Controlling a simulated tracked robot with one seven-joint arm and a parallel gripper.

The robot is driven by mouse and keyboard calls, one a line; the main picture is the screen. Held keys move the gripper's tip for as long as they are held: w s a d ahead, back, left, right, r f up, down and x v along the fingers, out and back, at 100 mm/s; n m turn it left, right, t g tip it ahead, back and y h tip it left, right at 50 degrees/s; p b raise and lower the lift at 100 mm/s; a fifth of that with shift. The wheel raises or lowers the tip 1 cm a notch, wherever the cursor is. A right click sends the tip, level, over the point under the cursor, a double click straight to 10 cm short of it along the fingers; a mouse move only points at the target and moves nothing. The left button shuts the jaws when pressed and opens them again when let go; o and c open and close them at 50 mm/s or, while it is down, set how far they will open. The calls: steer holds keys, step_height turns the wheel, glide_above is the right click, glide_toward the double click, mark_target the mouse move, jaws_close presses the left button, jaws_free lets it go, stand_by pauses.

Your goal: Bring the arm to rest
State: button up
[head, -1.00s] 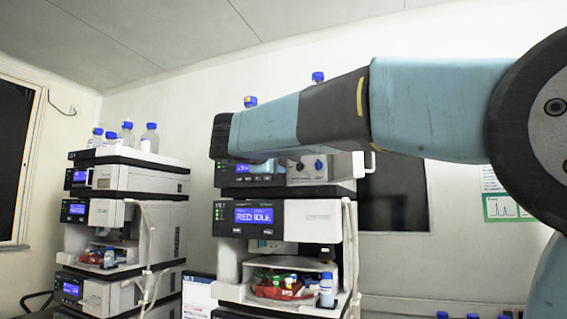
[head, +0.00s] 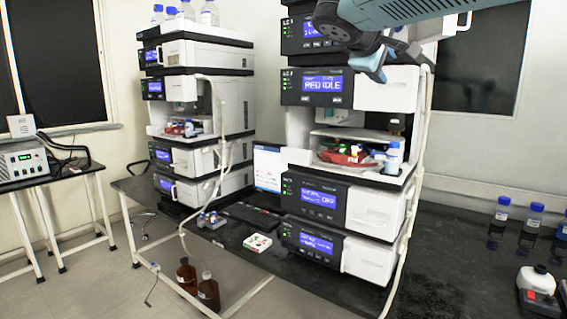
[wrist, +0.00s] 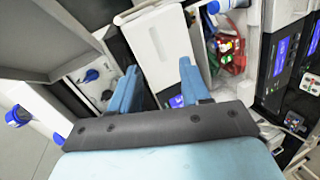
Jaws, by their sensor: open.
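My gripper (head: 378,68) is at the top of the head view, in front of the right instrument column (head: 388,92). My arm reaches in from the upper right. In the wrist view, the two blue fingers of my gripper (wrist: 158,68) stand apart with nothing between them. A white panel of the column lies beyond them. In the head view the far finger is partly hidden, and I cannot tell the exact gap between the fingertips and the column.
A second column (head: 225,90) stands at the left. A red tray (head: 345,157) with small items sits in the right column's open bay, beside a blue-capped bottle (head: 392,158). Blue-capped bottles (head: 534,218) stand on the dark bench (head: 450,255) at right, which has bare room.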

steer(key=s+d+f+m+g+y, duration=0.1)
steer(key=s+f+m+y, duration=0.3)
steer(key=s+f, duration=0.6)
steer(key=s+d+f+m+g+y, duration=0.1)
steer(key=s+f+m+g+y, duration=0.3)
steer(key=s+f, duration=0.6)
step_height(320, 180, down, 9)
steer(key=shift+s+f+m+g+y, duration=0.1)
steer(key=shift+s+m+g+y, duration=0.2)
steer(key=shift+s+y, duration=0.1)
steer(key=shift+c, duration=0.4)
steer(key=shift+a, duration=0.1)
